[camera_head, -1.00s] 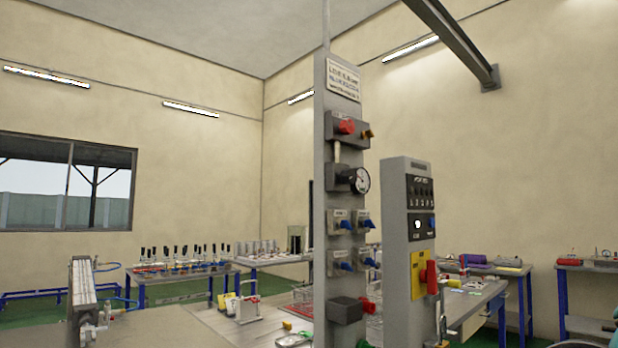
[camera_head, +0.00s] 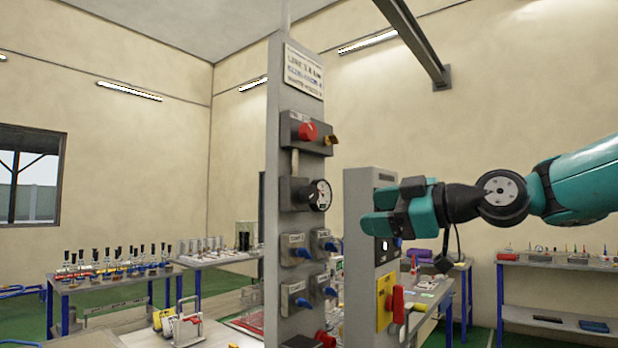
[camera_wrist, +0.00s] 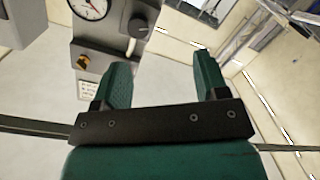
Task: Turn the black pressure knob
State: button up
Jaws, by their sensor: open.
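The black pressure knob (camera_wrist: 138,26) shows in the wrist view, to the right of a white round gauge (camera_wrist: 90,6) on the grey panel. In the head view the gauge (camera_head: 320,195) sits on the tall grey column (camera_head: 275,150), with a dark block (camera_head: 291,192) to its left; I cannot pick out the knob there. My gripper (camera_head: 370,211) is to the right of the gauge, with its teal fingers pointing left. In the wrist view the gripper (camera_wrist: 162,68) has its fingers apart, with nothing between them and the knob beyond the left finger.
A red knob (camera_head: 308,132) and an orange knob (camera_head: 331,140) are above the gauge. Blue valve handles (camera_head: 301,253) are below it. A shorter grey post (camera_head: 356,270) with a red handle (camera_head: 397,305) stands beneath my gripper. Tables with glassware stand behind at left.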

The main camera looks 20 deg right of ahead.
aim_at(314, 195)
notch_tip(314, 195, up, 3)
jog(key=d+t, duration=0.1)
jog(key=d, duration=0.1)
jog(key=shift+n, duration=0.4)
jog(key=p+x, duration=0.3)
jog(key=x, duration=0.2)
jog(key=p+x, duration=0.3)
jog(key=x, duration=0.3)
jog(key=p+x, duration=0.2)
jog(key=x, duration=0.3)
jog(key=shift+w+r+p, duration=0.25)
jog(key=shift+r+p, duration=0.1)
jog(key=shift+p, duration=0.05)
jog(key=shift+w+a+f, duration=0.15)
jog(key=shift+w+a, duration=0.2)
jog(key=shift+w, duration=0.05)
jog(key=c, duration=0.9)
